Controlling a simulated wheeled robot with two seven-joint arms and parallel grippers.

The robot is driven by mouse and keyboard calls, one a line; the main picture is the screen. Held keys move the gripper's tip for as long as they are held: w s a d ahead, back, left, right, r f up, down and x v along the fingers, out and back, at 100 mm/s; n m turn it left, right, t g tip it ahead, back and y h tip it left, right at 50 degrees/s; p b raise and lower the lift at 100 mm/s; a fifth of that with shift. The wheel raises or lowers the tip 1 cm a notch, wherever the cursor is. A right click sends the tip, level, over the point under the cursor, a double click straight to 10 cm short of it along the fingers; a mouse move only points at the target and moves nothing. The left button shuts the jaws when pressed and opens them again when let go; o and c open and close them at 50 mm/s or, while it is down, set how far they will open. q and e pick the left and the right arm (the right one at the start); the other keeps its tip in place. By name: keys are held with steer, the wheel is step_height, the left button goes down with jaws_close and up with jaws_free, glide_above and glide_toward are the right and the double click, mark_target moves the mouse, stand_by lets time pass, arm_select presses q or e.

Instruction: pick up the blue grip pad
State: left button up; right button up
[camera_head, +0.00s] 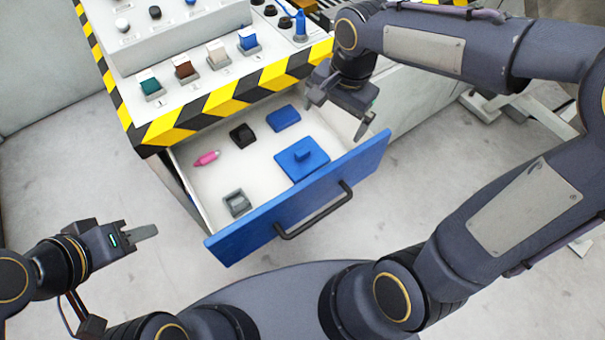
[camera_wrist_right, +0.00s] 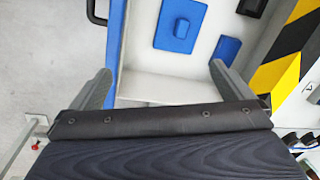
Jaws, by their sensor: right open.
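The blue grip pad (camera_head: 296,168), a flat square plate with a small raised block on top, lies in the open drawer near its right front. It also shows at the top of the right wrist view (camera_wrist_right: 172,40), ahead of the fingers. A smaller flat blue piece (camera_head: 284,118) lies behind it, towards the cabinet. My right gripper (camera_head: 338,114) is open and empty above the drawer's right end, apart from the pad and to its right. My left gripper (camera_head: 142,233) is outside the drawer at the lower left, seen edge-on; its jaw opening cannot be told.
The drawer (camera_head: 225,243) has a blue front with a black handle (camera_head: 318,213). A black block (camera_head: 242,135), a pink item (camera_head: 206,158) and a grey square part (camera_head: 237,203) lie inside. The striped console edge (camera_head: 220,100) overhangs the drawer's back. Floor is clear left of the drawer.

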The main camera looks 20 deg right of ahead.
mark_target(302, 151)
steer(key=w+a+f+m+b, duration=0.1)
steer(key=w+f, duration=0.1)
steer(key=f, duration=0.2)
steer(key=w+a+f+m+b, duration=0.1)
steer(key=w+a+f+b, duration=0.1)
steer(key=f, duration=0.3)
steer(key=w+a+f+m+g+h+b, duration=0.1)
steer(key=w+a+f+b, duration=0.1)
steer(key=f, duration=0.3)
steer(key=shift+m, duration=0.4)
step_height(302, 151, down, 6)
steer(key=b, duration=0.3)
steer(key=shift+s, duration=0.1)
arm_select(q)
step_height(302, 151, down, 10)
steer(key=shift+f, duration=0.25)
steer(key=shift+s, duration=0.1)
arm_select(e)
steer(key=shift+r, duration=0.1)
steer(key=c, duration=0.8)
